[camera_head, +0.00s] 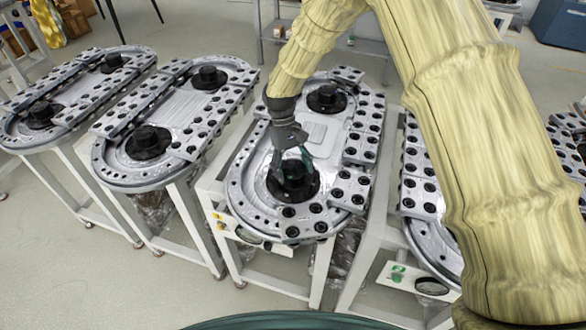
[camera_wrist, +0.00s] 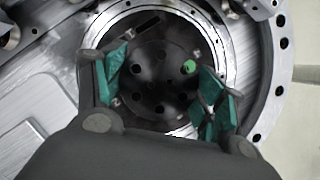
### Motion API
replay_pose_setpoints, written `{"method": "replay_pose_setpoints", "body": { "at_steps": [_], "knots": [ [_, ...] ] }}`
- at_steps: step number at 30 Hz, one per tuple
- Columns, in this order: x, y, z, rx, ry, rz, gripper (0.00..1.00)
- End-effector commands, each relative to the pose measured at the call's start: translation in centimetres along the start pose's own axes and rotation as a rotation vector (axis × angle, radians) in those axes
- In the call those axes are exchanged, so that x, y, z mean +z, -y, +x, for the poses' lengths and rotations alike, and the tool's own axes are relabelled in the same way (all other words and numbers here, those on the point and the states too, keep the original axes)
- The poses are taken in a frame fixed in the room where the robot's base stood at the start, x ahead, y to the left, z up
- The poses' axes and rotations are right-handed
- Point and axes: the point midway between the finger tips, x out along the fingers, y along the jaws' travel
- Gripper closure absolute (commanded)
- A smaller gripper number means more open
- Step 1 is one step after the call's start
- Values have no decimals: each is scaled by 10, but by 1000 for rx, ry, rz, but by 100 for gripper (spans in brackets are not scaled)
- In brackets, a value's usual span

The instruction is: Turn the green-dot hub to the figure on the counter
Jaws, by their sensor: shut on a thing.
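The green-dot hub (camera_head: 294,184) is a black round hub at the near end of the middle ring track. In the wrist view its dark face (camera_wrist: 152,78) has several holes, and the green dot (camera_wrist: 188,67) sits right of its middle. My gripper (camera_head: 292,166) reaches down over the hub from above. In the wrist view its teal-padded fingers (camera_wrist: 164,88) stand on opposite sides of the hub, shut on it. I cannot make out a counter or any figure in either view. The gripper's body hides the hub's lower edge in the wrist view.
A second black hub (camera_head: 326,98) sits at the far end of the same track, with grey carriers (camera_head: 361,148) along its side. Similar tracks stand left (camera_head: 165,118) and right (camera_head: 428,236). My arm covers much of the right. Floor is open at the lower left.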

Motion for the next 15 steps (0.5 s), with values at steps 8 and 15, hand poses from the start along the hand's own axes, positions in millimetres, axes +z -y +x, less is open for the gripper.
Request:
{"method": "replay_pose_setpoints", "body": {
  "at_steps": [8,15],
  "knots": [
    [0,-1,0,7,1,-13,53],
    [1,-1,0,6,1,-12,26]
  ]
}}
